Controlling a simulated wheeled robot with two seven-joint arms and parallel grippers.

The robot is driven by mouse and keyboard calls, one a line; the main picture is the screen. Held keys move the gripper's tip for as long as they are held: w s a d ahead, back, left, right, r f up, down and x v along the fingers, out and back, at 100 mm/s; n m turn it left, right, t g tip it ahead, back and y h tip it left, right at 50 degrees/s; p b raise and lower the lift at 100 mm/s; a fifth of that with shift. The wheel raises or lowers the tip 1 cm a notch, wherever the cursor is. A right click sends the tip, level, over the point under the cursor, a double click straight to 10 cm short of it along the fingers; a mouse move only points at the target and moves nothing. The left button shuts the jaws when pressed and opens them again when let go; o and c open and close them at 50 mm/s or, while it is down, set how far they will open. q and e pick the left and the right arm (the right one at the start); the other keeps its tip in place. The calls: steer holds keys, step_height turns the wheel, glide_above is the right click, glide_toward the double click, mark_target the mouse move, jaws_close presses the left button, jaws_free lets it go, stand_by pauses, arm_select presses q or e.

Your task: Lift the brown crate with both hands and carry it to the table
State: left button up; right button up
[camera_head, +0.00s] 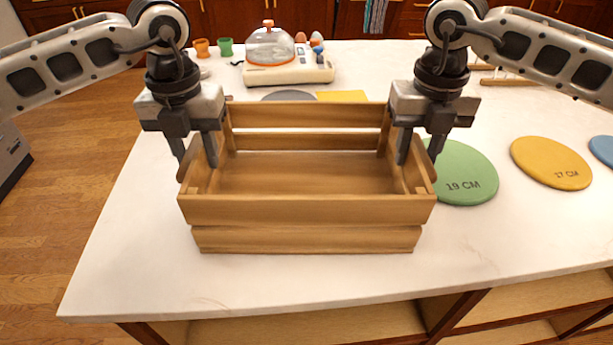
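The brown crate (308,211) is a slatted, empty wooden box in the middle of the view. It sits level and appears to rest on the white table (300,282) near its front edge. My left gripper (196,157) points down over the crate's left side wall, one finger outside and one inside. My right gripper (419,156) straddles the right side wall in the same way. Both grippers' fingers are spread, with gaps visible beside the walls. The crate's underside is hidden.
A green disc (465,178) lies close to the crate's right side, with a yellow disc (551,163) and a blue disc (603,149) further right. An egg cooker (289,73) and small cups (225,47) stand behind. The table left of the crate is clear.

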arm_select(q)
steer(key=shift+r, duration=0.1)
arm_select(e)
steer(key=shift+r, duration=0.1)
